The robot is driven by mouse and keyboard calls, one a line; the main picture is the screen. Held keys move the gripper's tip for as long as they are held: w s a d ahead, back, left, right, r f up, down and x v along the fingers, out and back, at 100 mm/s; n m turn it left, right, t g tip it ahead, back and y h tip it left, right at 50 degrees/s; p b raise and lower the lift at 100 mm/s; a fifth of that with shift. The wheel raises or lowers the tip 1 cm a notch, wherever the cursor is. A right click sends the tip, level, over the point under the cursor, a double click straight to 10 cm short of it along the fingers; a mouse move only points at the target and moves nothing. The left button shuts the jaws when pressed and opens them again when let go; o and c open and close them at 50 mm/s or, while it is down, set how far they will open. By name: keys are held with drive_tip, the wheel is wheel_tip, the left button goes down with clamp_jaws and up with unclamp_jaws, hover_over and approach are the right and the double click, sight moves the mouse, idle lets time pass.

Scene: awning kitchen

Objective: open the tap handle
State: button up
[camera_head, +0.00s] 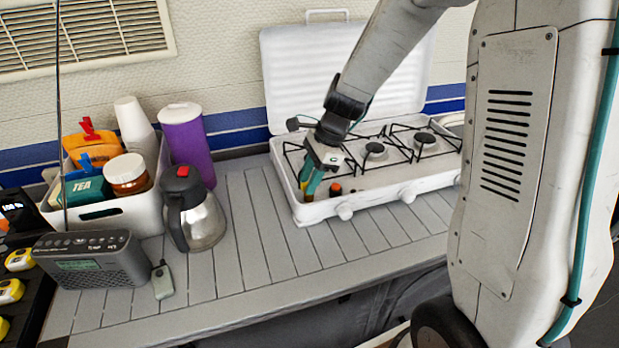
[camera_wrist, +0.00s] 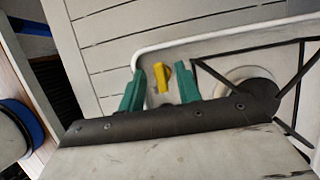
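A small yellow piece, which looks like the tap handle (camera_wrist: 161,77), stands in the left part of the white camp stove (camera_head: 408,177). In the wrist view it lies between the two teal fingers of my gripper (camera_wrist: 160,90), with a gap on each side. My gripper (camera_head: 311,180) is open and points down into the stove tray near its front left corner. In the head view the fingers mostly hide the handle. A small orange and black part (camera_head: 335,188) sits just right of the fingers.
Burner grates (camera_head: 375,151) lie right of my gripper, and the raised stove lid (camera_head: 300,75) stands behind. A steel jug (camera_head: 193,215), a purple container (camera_head: 188,146), a white bin (camera_head: 138,215) and a radio (camera_head: 95,262) stand left. The slatted counter (camera_head: 262,235) is clear between.

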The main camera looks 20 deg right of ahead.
clamp_jaws()
drive_tip(key=shift+n, duration=0.3)
drive_tip(key=n+g, duration=0.1)
drive_tip(key=n, duration=0.2)
drive_tip(key=shift+w+n+g, duration=0.1)
drive_tip(key=shift+n+g, duration=0.2)
drive_tip(key=n, duration=0.2)
drive_tip(key=n+g+h, duration=0.1)
drive_tip(key=n, duration=0.1)
drive_tip(key=shift+n+g, duration=0.3)
drive_tip(key=n+g+h, duration=0.1)
drive_tip(key=n, duration=0.3)
drive_tip(key=shift+a, duration=0.1)
drive_tip(key=n+h, duration=0.1)
drive_tip(key=n, duration=0.1)
drive_tip(key=n+h, duration=0.1)
drive_tip(key=n, duration=0.2)
drive_tip(key=shift+g, duration=0.3)
drive_tip(key=shift+w, duration=0.1)
